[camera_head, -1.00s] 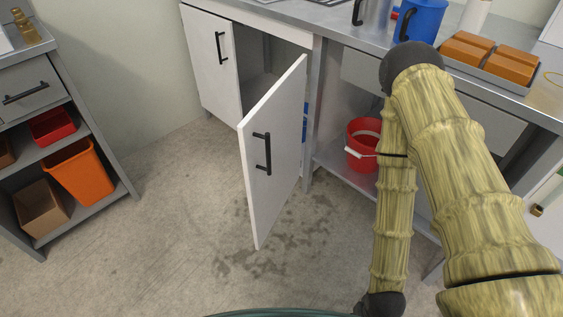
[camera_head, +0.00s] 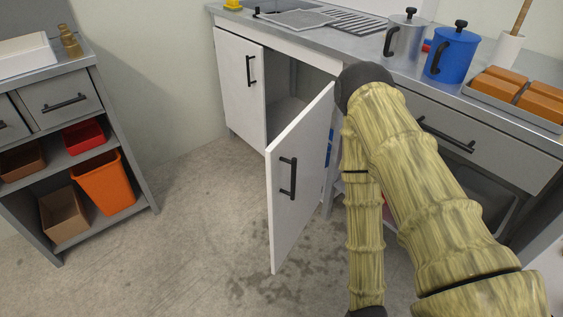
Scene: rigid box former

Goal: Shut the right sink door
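The right sink door (camera_head: 301,188) is a white panel with a black vertical bar handle. It stands swung wide open, out into the room from the sink cabinet. The cabinet opening (camera_head: 288,95) shows dark between the two doors. The left sink door (camera_head: 240,88) has a black handle and looks shut. My arm fills the right of the view, in front of the counter, its thinner link beside the door. My gripper is not in view; the arm runs off the bottom edge.
A counter (camera_head: 390,80) carries a silver pot (camera_head: 405,42), a blue pot (camera_head: 452,55) and a tray of orange-brown blocks (camera_head: 515,88). A grey shelf unit (camera_head: 140,172) with an orange bin (camera_head: 103,184) stands left. The floor before the door is clear.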

